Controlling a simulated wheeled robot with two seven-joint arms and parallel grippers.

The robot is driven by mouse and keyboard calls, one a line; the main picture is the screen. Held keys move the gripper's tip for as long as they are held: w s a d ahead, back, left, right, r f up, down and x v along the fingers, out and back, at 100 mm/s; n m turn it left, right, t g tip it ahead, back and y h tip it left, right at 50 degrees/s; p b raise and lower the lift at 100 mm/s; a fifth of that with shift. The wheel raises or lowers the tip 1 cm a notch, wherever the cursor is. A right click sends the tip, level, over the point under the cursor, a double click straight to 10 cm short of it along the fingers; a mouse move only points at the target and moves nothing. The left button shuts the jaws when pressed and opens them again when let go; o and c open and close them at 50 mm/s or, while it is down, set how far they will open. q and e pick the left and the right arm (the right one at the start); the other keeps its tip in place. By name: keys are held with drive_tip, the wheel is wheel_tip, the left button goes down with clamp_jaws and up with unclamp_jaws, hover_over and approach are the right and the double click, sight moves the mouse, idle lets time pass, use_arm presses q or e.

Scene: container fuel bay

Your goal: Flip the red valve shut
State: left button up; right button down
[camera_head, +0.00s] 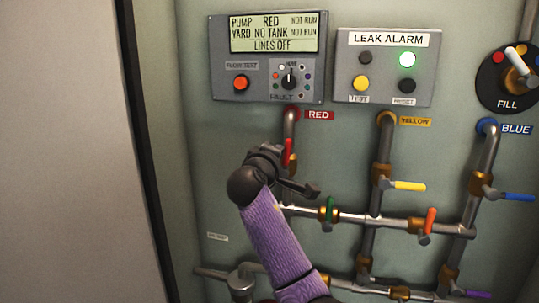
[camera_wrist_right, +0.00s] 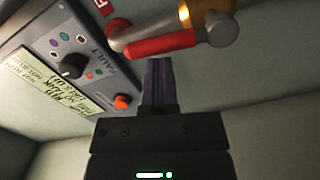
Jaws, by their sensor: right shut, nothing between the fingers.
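The red valve's handle (camera_head: 287,152) stands upright, in line with the vertical pipe under the RED label. In the right wrist view the red handle (camera_wrist_right: 165,43) lies across the top, just beyond the shut fingertips. The fingers hold nothing. Whether they touch the handle I cannot tell. My left gripper is not in view.
A pump panel (camera_head: 222,75) reading "LINES OFF" and a leak alarm box (camera_head: 425,65) with a lit green lamp are above. Yellow (camera_head: 408,186), green (camera_head: 329,211), orange (camera_head: 430,220), blue (camera_head: 518,197) and purple (camera_head: 478,294) handles sit on nearby pipes. Left wall is bare.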

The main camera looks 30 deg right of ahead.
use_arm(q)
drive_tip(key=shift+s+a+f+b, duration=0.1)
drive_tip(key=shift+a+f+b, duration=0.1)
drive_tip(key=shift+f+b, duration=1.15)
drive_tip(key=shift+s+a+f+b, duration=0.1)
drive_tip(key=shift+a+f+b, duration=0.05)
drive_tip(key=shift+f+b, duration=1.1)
use_arm(e)
drive_tip(key=s+d+f+m, duration=0.3)
drive_tip(key=s+d+m, duration=0.1)
drive_tip(key=m, duration=1)
drive_tip(key=shift+s+f+m+y, duration=0.3)
drive_tip(key=shift+s+y, duration=0.05)
drive_tip(key=shift+y, duration=0.05)
